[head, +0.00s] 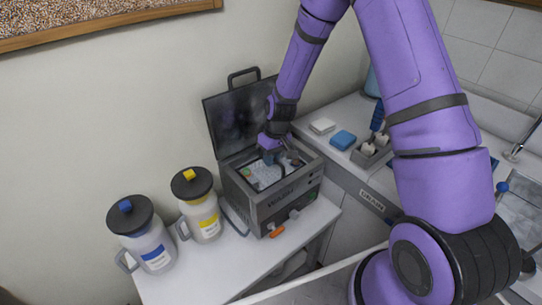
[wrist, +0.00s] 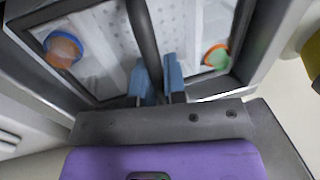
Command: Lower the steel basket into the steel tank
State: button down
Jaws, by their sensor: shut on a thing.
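The steel tank (head: 260,211) is a grey box on the white counter, with its dark lid (head: 240,112) standing open behind it. The steel basket (head: 264,178) is at the tank's opening, within the rim as seen from the head. It also shows in the wrist view as a pale perforated floor (wrist: 180,28) with an orange item (wrist: 62,49) and a green-and-orange item (wrist: 216,55) in it. My gripper (head: 272,155) is over the opening, its blue fingers (wrist: 160,82) shut on the basket's dark handle bar (wrist: 143,35). How deep the basket sits is hard to tell.
An orange item (head: 277,232) is at the tank's front. White (head: 322,126) and blue (head: 343,140) pads and a grey holder (head: 372,153) are on the right counter.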

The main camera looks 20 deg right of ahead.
jog(key=shift+f, duration=1.25)
jog(key=c, duration=1.1)
grip_release()
jog(key=s+d+r+t+h, duration=0.1)
jog(key=s+d+r, duration=0.1)
jog(key=r, duration=1)
jog(key=s+d+r, duration=0.2)
jog(key=r, duration=1)
jog(key=s+d+r+m+t, duration=0.1)
jog(key=s+r+t, duration=0.1)
jog(key=s+r, duration=0.7)
jog(key=s+d+r+m+t+h, duration=0.1)
jog(key=s+d+r+m+t, duration=0.1)
jog(key=s+r, duration=0.7)
jog(key=s, duration=0.7)
jog(key=shift+s+m+t, duration=0.3)
jog(key=shift+t, duration=0.1)
